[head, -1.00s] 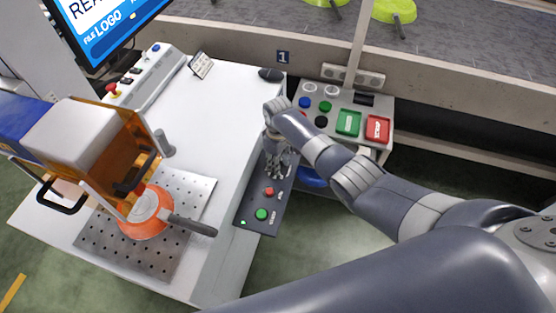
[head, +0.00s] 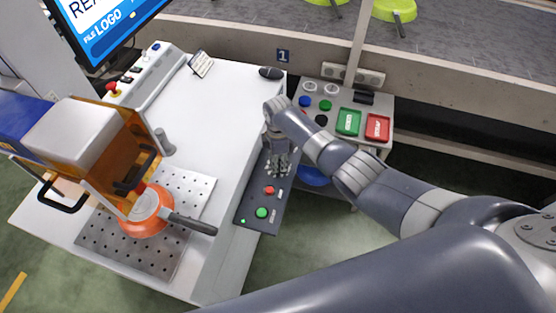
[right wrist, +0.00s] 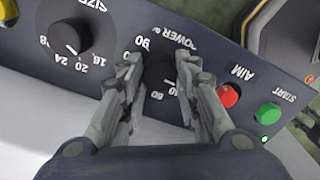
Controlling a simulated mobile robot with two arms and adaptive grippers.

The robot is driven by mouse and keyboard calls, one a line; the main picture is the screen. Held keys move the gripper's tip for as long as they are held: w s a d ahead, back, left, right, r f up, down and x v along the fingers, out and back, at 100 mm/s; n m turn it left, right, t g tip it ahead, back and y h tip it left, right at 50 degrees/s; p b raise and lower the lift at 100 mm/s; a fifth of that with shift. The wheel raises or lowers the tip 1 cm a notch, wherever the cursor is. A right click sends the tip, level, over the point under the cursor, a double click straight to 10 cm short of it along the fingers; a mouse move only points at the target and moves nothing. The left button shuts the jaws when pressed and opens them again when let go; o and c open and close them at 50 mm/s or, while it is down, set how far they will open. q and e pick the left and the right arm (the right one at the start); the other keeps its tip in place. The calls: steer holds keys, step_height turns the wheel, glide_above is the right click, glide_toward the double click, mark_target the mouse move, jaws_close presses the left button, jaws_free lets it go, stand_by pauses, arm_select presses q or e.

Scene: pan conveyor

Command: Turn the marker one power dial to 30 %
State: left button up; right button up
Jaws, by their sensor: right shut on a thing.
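The power dial (right wrist: 160,76) is a black knob on the dark control panel (right wrist: 212,62), with POWER % and white numbers printed upside down around it in the right wrist view. My right gripper (right wrist: 157,68) is shut on it, with one finger on each side. In the head view my right gripper (head: 278,168) reaches down onto the panel (head: 250,208) and hides the dial. My left gripper is not in view.
Beside the dial are the size dial (right wrist: 66,36), a red AIM button (right wrist: 228,95) and a green START button (right wrist: 267,112). The marker (head: 92,140) stands on the white table (head: 222,105) with an orange pan (head: 147,215) under it. A button box (head: 340,100) stands beyond.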

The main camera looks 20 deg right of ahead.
steer(key=shift+n, duration=0.5)
steer(key=o, duration=1.1)
steer(key=shift+c, duration=0.2)
step_height(320, 180, up, 12)
